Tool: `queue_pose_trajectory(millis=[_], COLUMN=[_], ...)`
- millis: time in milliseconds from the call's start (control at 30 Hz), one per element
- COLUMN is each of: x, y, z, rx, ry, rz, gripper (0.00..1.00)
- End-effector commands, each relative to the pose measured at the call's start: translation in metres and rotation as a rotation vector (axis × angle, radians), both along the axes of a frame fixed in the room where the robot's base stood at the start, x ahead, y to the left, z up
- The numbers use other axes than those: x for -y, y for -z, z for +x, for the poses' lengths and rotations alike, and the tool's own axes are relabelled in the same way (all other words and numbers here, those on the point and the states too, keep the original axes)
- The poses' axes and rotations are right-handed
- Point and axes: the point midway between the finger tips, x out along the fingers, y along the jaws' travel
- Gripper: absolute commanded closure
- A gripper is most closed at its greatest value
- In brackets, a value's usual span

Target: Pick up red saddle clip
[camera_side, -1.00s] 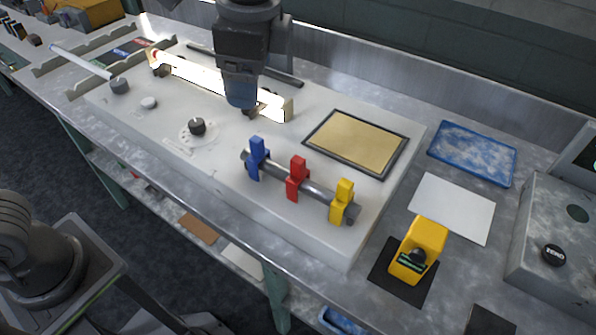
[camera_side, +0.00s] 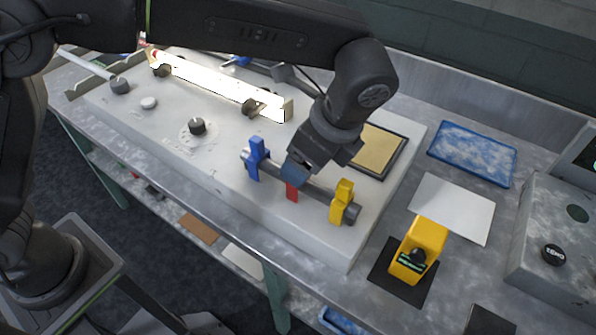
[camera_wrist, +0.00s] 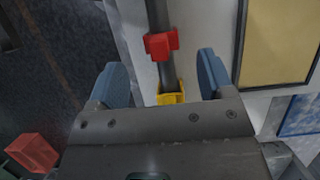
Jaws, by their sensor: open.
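The red saddle clip (camera_side: 292,193) sits on a grey rod (camera_side: 322,192), between a blue clip (camera_side: 255,158) and a yellow clip (camera_side: 342,203). In the side view my gripper (camera_side: 297,174) is over the red clip and hides its upper part. In the wrist view the red clip (camera_wrist: 160,44) straddles the rod (camera_wrist: 158,15). It lies a little beyond the two blue fingertips of my open gripper (camera_wrist: 160,64), sideways between them. The yellow clip (camera_wrist: 171,95) shows partly behind the gripper body. I cannot tell the exact height gap to the red clip.
The rod stands at the front of a white bench block (camera_side: 225,165). A tan framed panel (camera_side: 385,150) lies behind my gripper. A bright glowing bar (camera_side: 215,85) is at the back left. A yellow device (camera_side: 419,250) stands at the right. An unclear red block (camera_wrist: 32,152) shows in the wrist view.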

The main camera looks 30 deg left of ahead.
Motion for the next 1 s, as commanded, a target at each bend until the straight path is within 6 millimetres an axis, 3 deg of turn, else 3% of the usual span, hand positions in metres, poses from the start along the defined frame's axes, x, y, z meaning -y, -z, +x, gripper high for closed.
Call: queue_pose_trajectory(millis=[167,500,767,1000], x=[-0.005,-0.020,-0.022,-0.021], y=[0.010,0.051,0.055,0.054], z=[0.000,0.001,0.001,0.001], rx=[0.000,0.000,0.002,0.002], ry=[-0.002,-0.002,-0.001,-0.001], rz=[0.000,0.000,-0.002,-0.002], gripper=[0.26,0.26,0.26,0.46])
